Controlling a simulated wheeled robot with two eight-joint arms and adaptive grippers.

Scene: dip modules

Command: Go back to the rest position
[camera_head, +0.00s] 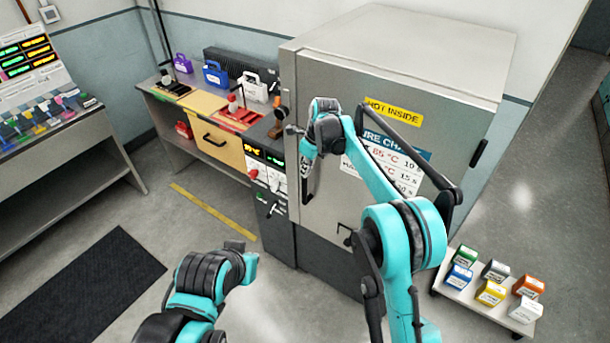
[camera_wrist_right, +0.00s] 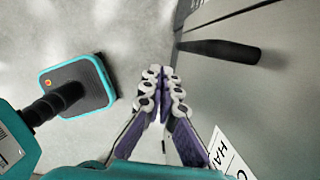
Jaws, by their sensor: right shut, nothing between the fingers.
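My right arm reaches up in front of the big grey oven (camera_head: 330,215), and its wrist bends down near the oven's left front edge. My right gripper (camera_head: 306,166) shows small and dark there. In the right wrist view the right gripper (camera_wrist_right: 162,82) is shut, its pale-knuckled fingertips together with nothing between them. A dark bar handle (camera_wrist_right: 220,50) on the grey surface is to the right of the fingertips and apart from them. My left arm (camera_head: 205,285) is low in the middle of the head view; its fingers are not visible.
A workbench (camera_head: 205,105) with a purple, a blue and a white case stands left of the oven. A low trolley (camera_head: 470,297) with several coloured blocks stands at right. A rack (camera_head: 60,145) and a black mat (camera_head: 90,285) are at left.

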